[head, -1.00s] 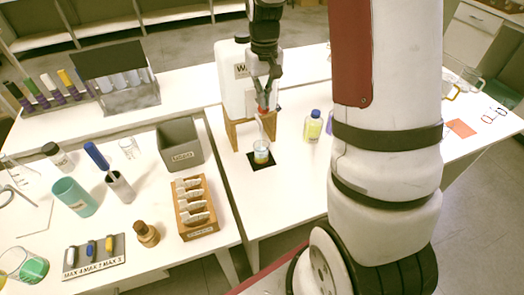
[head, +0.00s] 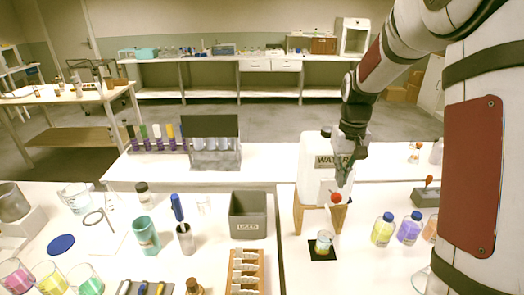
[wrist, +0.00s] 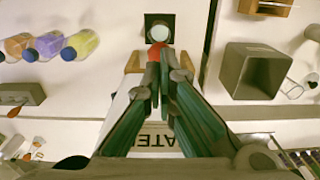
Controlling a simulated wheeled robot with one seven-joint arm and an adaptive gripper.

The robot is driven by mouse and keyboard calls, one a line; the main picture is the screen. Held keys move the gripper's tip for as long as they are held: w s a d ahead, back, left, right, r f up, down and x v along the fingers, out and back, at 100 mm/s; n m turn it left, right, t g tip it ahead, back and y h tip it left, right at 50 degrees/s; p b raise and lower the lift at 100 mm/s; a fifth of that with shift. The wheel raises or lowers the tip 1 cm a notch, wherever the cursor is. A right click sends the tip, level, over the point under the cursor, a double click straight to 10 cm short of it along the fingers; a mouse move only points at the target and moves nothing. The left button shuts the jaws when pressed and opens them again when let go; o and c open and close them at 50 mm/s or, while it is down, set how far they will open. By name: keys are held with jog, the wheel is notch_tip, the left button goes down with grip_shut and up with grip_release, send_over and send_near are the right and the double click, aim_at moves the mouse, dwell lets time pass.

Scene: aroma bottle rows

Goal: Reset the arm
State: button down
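My gripper (head: 343,184) points down just above the red tap knob (head: 336,197) on the front of the white water container (head: 312,165). In the wrist view, the fingertips of my gripper (wrist: 164,68) come together with nothing visible between them, and the red knob (wrist: 156,52) shows just past them. I cannot tell whether they touch it. My arm is bent and reaches in from the right.
The container sits on a wooden stand (head: 300,215). Bottles with yellow (head: 383,229) and purple (head: 409,228) liquid stand to the right. A grey bin (head: 248,214) and a wooden rack (head: 245,272) are to the left.

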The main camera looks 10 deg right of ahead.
jog(key=s+a+r+n+t, duration=0.1)
jog(key=s+a+r+t, duration=0.2)
jog(key=s+a+r, duration=0.75)
jog(key=s+a+r+n+t, duration=0.1)
jog(key=s+a+r+t, duration=0.1)
jog(key=s, duration=1.2)
notch_tip(320, 180, up, 2)
jog(key=shift+a+r, duration=0.2)
jog(key=shift+a, duration=0.45)
